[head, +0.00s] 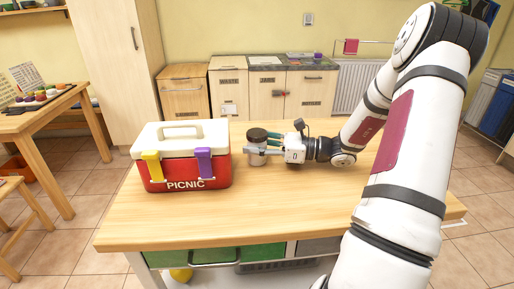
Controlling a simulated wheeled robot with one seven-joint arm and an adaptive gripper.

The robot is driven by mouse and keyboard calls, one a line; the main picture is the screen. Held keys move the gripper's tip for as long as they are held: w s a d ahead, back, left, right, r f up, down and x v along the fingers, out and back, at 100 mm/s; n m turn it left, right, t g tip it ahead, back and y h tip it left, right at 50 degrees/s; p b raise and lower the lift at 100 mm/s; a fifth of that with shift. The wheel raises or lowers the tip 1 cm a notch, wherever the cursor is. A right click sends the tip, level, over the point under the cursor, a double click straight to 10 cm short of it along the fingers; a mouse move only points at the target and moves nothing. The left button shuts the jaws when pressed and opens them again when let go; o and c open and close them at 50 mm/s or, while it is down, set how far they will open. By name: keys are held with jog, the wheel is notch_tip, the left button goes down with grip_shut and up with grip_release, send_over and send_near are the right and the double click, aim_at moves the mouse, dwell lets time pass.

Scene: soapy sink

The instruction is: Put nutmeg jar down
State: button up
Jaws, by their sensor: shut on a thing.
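The nutmeg jar (257,159), a small jar with a dark lid and a pale lower body, is upright in my gripper (259,149). My gripper reaches in from the right and is shut on the jar, with its fingers across the jar's middle. The jar is just right of the red picnic box, over the wooden table (300,205). I cannot tell whether the jar's base touches the table top.
A red picnic box (186,176) with a white lid and handle, one yellow latch and one purple latch, stands on the table's left part. The table's front and right are clear. Wooden cabinets (268,92) stand behind; a side table (38,118) is at left.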

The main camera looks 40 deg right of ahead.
aim_at(257, 134)
jog(key=shift+r, duration=0.5)
jog(key=r, duration=0.1)
jog(key=s+r+p, duration=0.1)
jog(key=shift+r, duration=0.4)
jog(key=s+a+r+p, duration=0.1)
jog(key=s+a+p, duration=0.1)
jog(key=s, duration=1.2)
jog(key=shift+s, duration=0.4)
jog(key=shift+a+r, duration=0.1)
jog(key=shift+a, duration=0.1)
